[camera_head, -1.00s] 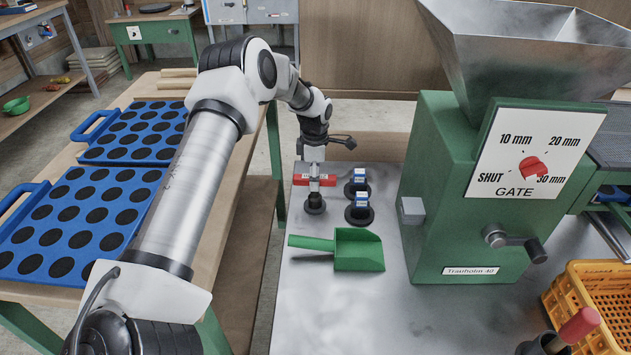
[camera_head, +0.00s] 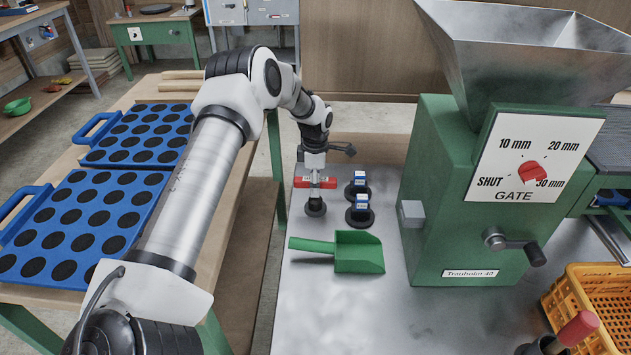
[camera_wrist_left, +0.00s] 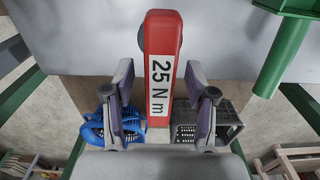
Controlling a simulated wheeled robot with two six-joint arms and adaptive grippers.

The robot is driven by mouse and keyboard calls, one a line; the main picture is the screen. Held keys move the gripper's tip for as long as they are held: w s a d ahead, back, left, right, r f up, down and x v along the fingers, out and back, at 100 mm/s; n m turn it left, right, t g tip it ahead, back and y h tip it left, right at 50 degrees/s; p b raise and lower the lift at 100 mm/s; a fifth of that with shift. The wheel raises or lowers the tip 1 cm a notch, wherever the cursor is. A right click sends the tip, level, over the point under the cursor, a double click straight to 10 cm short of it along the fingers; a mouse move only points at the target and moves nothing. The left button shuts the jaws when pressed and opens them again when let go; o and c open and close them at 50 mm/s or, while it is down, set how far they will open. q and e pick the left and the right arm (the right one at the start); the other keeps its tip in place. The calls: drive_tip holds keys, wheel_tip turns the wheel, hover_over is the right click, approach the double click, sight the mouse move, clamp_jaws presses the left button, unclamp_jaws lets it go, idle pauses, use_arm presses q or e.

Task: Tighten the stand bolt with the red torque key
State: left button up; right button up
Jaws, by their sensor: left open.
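The red torque key (camera_head: 330,182) shows in the head view as a red bar above a round black base (camera_head: 316,208) on the metal table. In the left wrist view the key (camera_wrist_left: 162,70) reads "25 N m" and lies between my fingers, with a gap on both sides. My left gripper (camera_head: 316,176) is open around the key; its fingers (camera_wrist_left: 163,112) also show in the wrist view. Two keys with blue and white heads, one farther back (camera_head: 359,180) and one nearer (camera_head: 361,203), stand on black bases to the right. I cannot make out the stand bolt.
A green scoop (camera_head: 358,252) lies in front of the keys. A green machine (camera_head: 440,200) with a hopper and gate dial stands to the right. A yellow crate (camera_head: 590,290) is at the lower right. Blue trays (camera_head: 75,225) lie on the left table.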

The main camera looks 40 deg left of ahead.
use_arm(q)
clamp_jaws()
drive_tip(key=shift+b, duration=0.85)
wheel_tip(320, 180, up, 10)
drive_tip(key=p, duration=0.2)
drive_tip(key=shift+r+p, duration=0.25)
drive_tip(key=shift+p, duration=0.05)
